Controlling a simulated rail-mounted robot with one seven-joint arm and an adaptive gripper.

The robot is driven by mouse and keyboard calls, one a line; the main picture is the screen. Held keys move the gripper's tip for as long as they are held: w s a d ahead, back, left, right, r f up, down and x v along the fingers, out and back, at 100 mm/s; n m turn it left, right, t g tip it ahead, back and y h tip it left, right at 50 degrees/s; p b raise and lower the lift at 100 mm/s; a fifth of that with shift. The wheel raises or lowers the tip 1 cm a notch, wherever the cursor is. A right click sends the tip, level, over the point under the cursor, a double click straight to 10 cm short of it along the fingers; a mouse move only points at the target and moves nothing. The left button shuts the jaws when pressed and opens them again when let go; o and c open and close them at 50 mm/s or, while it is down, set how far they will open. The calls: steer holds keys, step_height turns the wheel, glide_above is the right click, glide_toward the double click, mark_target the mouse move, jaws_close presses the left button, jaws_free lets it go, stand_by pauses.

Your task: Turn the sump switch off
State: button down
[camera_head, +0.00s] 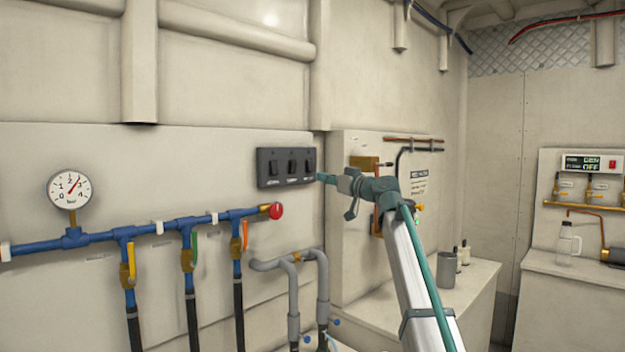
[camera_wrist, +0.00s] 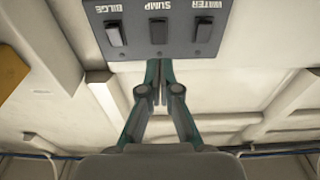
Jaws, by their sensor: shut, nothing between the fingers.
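The dark switch panel (camera_head: 264,181) is on the wall left of my gripper in the head view. It carries three black rocker switches. In the wrist view the panel (camera_wrist: 180,49) is at the top, with its labels upside down. The sump switch (camera_wrist: 158,31) is the middle one, between the bilge and water switches; in the head view it is also the middle one (camera_head: 292,166). I cannot tell which way it is set. My gripper (camera_wrist: 160,66) is shut and empty, its tips by the panel's edge, in line with the sump switch. Contact is unclear.
The bilge switch (camera_wrist: 115,34) and water switch (camera_wrist: 204,31) flank it closely. Below the panel are a red knob (camera_head: 276,211), blue pipes (camera_head: 100,238) with valves, and grey pipes (camera_head: 290,262). A brass fitting (camera_head: 363,162) is on the wall behind my gripper.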

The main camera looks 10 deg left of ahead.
steer(key=shift+v, duration=1.15)
steer(key=shift+r, duration=0.1)
